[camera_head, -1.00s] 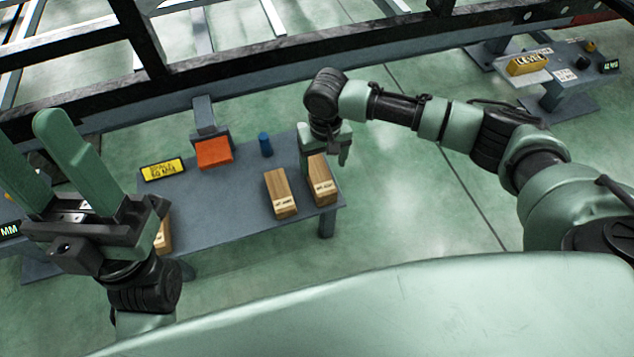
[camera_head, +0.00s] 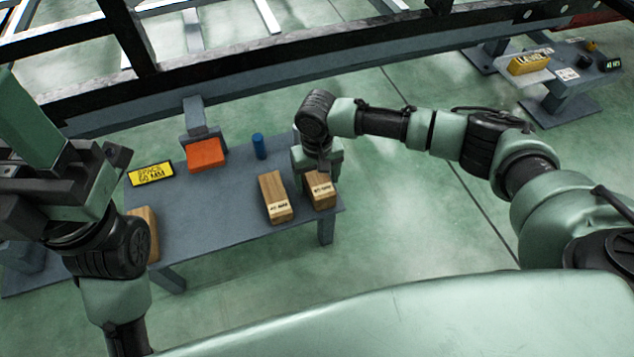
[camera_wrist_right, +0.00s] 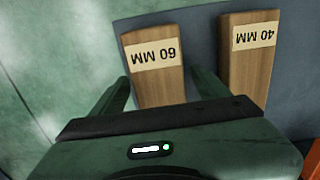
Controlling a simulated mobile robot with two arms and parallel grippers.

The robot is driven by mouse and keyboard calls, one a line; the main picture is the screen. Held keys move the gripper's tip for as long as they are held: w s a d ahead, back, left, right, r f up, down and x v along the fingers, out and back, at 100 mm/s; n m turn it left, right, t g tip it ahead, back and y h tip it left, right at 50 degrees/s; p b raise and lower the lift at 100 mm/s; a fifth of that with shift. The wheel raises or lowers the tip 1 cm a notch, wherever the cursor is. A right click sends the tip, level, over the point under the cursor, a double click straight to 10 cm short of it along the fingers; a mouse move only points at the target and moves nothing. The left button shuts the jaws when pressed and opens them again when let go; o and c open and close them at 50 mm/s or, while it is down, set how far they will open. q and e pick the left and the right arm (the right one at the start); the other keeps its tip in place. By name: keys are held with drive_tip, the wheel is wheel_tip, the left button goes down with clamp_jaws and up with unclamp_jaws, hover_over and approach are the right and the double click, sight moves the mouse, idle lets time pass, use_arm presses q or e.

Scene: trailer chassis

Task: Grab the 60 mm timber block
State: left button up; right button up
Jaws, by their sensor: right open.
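The 60 mm timber block (camera_wrist_right: 158,77) lies between the two fingers of my right gripper (camera_wrist_right: 161,84) in the right wrist view, its pale label reading "60 MM". In the head view, this block (camera_head: 321,194) is at the table's right end, its far part hidden under my right gripper (camera_head: 318,167). The right gripper is open, with fingers on either side of the block; contact cannot be told. My left gripper (camera_head: 28,125) is at the left, empty, apart from the block and partly out of frame; its fingers stand apart.
The 40 mm block (camera_wrist_right: 249,62) lies close beside it and also shows in the head view (camera_head: 273,197). On the table (camera_head: 215,235) are another timber block (camera_head: 148,232), a blue cylinder (camera_head: 259,147), an orange pad (camera_head: 205,154) and a yellow sign (camera_head: 151,173). The dark chassis rail (camera_head: 300,60) runs behind.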

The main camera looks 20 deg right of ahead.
drive_tip(key=c, duration=1.4)
clamp_jaws()
drive_tip(key=shift+r, duration=0.15)
